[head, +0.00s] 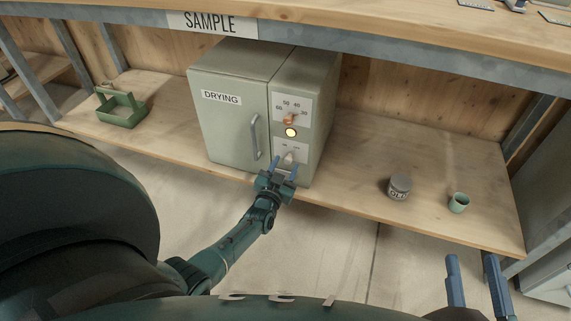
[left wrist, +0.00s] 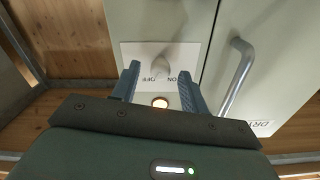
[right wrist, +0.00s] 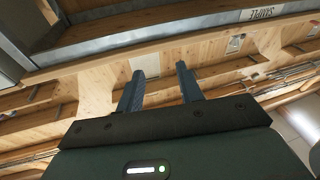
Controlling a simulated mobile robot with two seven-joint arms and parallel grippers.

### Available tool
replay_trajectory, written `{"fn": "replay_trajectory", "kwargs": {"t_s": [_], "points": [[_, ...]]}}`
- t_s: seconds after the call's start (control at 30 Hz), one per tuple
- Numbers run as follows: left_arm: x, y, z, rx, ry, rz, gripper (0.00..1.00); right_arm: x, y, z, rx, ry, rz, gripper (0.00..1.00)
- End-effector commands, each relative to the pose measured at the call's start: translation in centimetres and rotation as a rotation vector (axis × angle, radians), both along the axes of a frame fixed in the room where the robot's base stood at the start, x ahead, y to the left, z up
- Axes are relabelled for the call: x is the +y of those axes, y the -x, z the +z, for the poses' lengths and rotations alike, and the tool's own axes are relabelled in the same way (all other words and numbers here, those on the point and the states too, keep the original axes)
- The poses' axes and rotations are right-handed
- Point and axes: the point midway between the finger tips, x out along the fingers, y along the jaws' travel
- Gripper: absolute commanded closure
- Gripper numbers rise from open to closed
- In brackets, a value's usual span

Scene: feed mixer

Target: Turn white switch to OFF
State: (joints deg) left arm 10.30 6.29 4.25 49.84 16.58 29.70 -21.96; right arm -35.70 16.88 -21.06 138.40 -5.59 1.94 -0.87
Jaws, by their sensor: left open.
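The white switch (head: 289,157) sits on a pale plate low on the right-hand panel of the grey drying cabinet (head: 228,120). My left gripper (head: 285,168) is open just in front of it, palm toward the panel. In the left wrist view the white switch (left wrist: 163,58) shows upside down, beyond and between the two fingertips, with OFF and ON lettering on its plate. The fingers look apart from it; exact depth cannot be told. My right gripper (head: 472,270) is open and empty at the lower right, away from the cabinet.
Above the switch are a lit yellow lamp (head: 291,132) and an orange-brown dial (head: 289,119). The cabinet's door handle (head: 255,137) stands left of the switch. A green carrier (head: 121,110) is at left; a jar (head: 399,187) and green cup (head: 459,203) are at right.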

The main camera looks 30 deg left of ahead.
Motion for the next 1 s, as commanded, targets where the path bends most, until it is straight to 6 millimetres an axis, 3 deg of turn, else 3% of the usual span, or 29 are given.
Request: {"fn": "replay_trajectory", "kwargs": {"t_s": [0.13, 0.5, 0.7, 1.0], "points": [[-0.7, 3.0, 0.3, 0.006, 0.001, 0.0, 0.56, -0.2, 0.1, 1.1, -0.009, 0.03, -0.011, 0.64], [-2.5, 10.2, 0.1, 0.005, 0.002, 0.0, 0.56, -0.7, 0.5, -0.1, 0.016, 0.114, -0.038, 0.64], [-2.8, 11.7, 0.1, 0.002, 0.001, 0.0, 0.56, -1.0, 0.3, -0.5, 0.044, 0.122, -0.051, 0.64], [-2.9, 11.8, 0.0, 0.002, 0.0, 0.0, 0.56, -1.0, 0.3, -0.4, 0.045, 0.121, -0.055, 0.64]]}}
